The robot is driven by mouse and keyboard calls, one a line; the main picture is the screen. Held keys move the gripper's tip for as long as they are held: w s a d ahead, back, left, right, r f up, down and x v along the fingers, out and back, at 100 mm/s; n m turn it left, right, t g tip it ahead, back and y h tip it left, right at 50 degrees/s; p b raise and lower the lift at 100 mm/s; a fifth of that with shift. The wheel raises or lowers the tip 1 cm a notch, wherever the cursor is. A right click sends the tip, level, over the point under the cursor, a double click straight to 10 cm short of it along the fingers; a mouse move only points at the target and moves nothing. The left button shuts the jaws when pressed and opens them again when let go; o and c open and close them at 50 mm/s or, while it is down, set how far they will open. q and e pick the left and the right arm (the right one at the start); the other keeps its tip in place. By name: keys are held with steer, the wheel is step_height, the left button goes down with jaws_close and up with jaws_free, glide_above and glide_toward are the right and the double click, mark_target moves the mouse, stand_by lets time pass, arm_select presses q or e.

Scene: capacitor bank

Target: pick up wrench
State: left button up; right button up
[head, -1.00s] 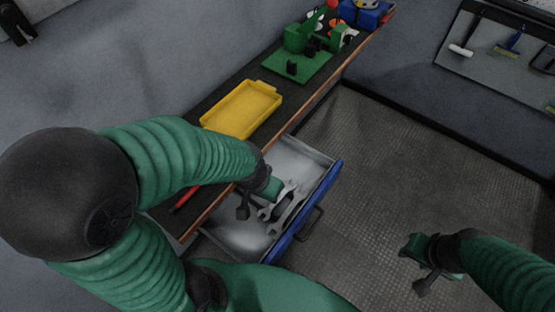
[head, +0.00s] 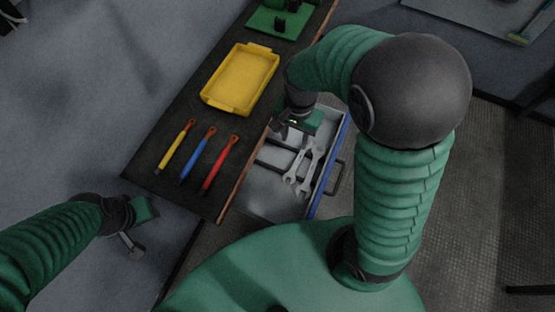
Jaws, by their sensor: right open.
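Two grey metal wrenches lie side by side in the open drawer: a left wrench (head: 296,166) and a right wrench (head: 309,168). My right gripper (head: 292,131) is open over the far part of the drawer, just beyond the upper ends of the wrenches. It holds nothing that I can see, and I cannot tell whether it touches a wrench. My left gripper (head: 138,228) hangs off to the left, away from the bench and drawer. Its jaw state is unclear.
The blue-fronted drawer (head: 330,165) is pulled out from the dark workbench (head: 168,128). On the bench are a yellow tray (head: 241,77), yellow (head: 176,146), blue (head: 197,156) and red (head: 219,165) handled tools, and a green plate (head: 276,22) at the back.

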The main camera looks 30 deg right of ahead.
steer(key=b, duration=0.2)
glide_above(296, 163)
steer(key=f, duration=1)
steer(key=shift+a+f, duration=0.35)
steer(key=shift+f, duration=0.15)
step_height(296, 163, down, 4)
steer(key=shift+s+r, duration=0.1)
steer(key=shift+s, duration=0.05)
steer(key=shift+d+f, duration=0.25)
steer(key=shift+f, duration=0.15)
steer(key=shift+d+f, duration=0.1)
steer(key=shift+d, duration=0.3)
steer(key=shift+a, duration=0.15)
steer(key=shift+a+f, duration=0.15)
steer(key=shift+a, duration=0.1)
arm_select(q)
steer(key=shift+d+f, duration=0.25)
steer(key=shift+f, duration=0.35)
steer(key=shift+d+f, duration=0.2)
steer(key=shift+f, duration=0.4)
steer(key=shift+d, duration=0.2)
arm_select(e)
steer(key=shift+d, duration=0.15)
